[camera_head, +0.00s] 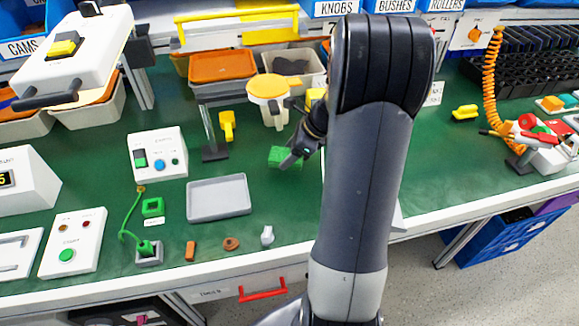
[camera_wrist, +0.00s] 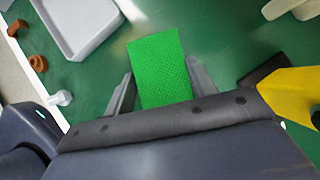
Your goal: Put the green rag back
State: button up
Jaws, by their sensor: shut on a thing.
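The green rag (camera_head: 277,156) is a small bright green textured piece, held above or at the green bench top near the middle of the head view. In the wrist view the rag (camera_wrist: 160,66) sticks out between the two fingers of my gripper (camera_wrist: 160,88). My gripper (camera_head: 291,158) is shut on it. Its near end is hidden by my gripper's body in the wrist view. I cannot tell whether the rag touches the bench.
A grey tray (camera_head: 219,198) lies left of my gripper. A green square frame (camera_head: 153,207) and a white control box (camera_head: 157,154) stand further left. A yellow-topped container (camera_head: 268,88) and bins (camera_head: 222,66) stand behind. The bench right of my arm is partly clear.

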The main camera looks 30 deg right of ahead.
aim_at(290, 173)
jog(key=shift+f, duration=2.25)
jog(key=shift+f+b, duration=0.2)
jog(key=shift+b, duration=0.15)
jog(key=o, duration=0.9)
jog(key=shift+o, duration=0.2)
jog(key=shift+s+d+r, duration=0.1)
jog(key=shift+d+r, duration=0.1)
jog(key=shift+r, duration=0.35)
jog(key=p+v, duration=0.1)
jog(key=v, duration=1)
jog(key=shift+s+r, duration=0.15)
